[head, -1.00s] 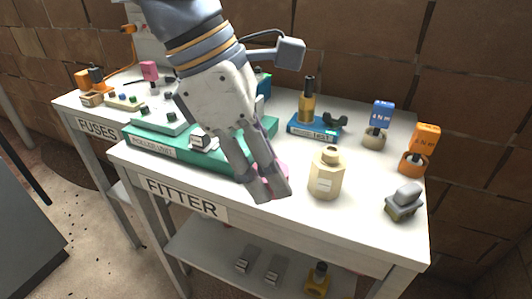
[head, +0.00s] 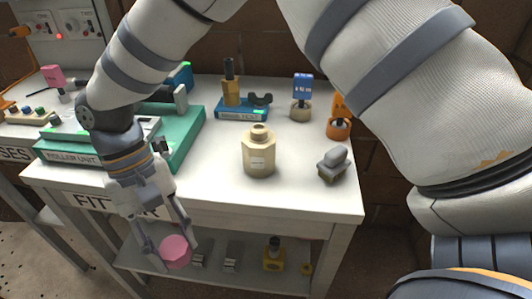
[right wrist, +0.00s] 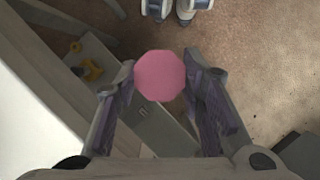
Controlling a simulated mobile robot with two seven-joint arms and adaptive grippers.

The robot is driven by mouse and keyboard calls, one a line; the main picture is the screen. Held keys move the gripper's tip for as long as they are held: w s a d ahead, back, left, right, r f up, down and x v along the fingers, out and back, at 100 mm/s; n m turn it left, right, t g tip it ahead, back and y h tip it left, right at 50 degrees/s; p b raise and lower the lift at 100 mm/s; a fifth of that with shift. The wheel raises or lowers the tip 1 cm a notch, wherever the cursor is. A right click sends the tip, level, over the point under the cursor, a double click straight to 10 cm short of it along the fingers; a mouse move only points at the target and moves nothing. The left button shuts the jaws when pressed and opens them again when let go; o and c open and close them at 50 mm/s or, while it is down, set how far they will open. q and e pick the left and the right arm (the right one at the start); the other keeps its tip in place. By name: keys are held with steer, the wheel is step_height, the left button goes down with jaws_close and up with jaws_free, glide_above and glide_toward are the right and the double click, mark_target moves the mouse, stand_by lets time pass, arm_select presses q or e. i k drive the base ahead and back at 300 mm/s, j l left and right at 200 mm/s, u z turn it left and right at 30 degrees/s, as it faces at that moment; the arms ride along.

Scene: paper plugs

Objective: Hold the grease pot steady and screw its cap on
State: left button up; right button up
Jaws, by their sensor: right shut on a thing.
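The grease pot (head: 259,158) is a beige, faceted pot with a narrow neck and a small label. It stands upright near the front of the white bench, with no gripper touching it. My right gripper (head: 171,247) is shut on a pink, faceted cap (head: 176,252). It holds the cap in front of the bench's front edge, to the left of the pot and lower in the picture. In the right wrist view the cap (right wrist: 160,76) shows between the fingertips, its flat face toward the camera. My left gripper is not in view.
A green roller unit (head: 187,135) lies left of the pot. The bench top (head: 220,188) around the pot is clear.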

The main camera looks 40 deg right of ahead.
mark_target(258, 144)
steer(key=j+z, duration=0.15)
steer(key=z, duration=0.3)
steer(key=j+z, duration=0.15)
steer(key=z, duration=0.3)
steer(key=j+z, duration=0.1)
steer(key=z, duration=0.35)
steer(key=k+j+z, duration=0.25)
steer(key=i+l, duration=0.15)
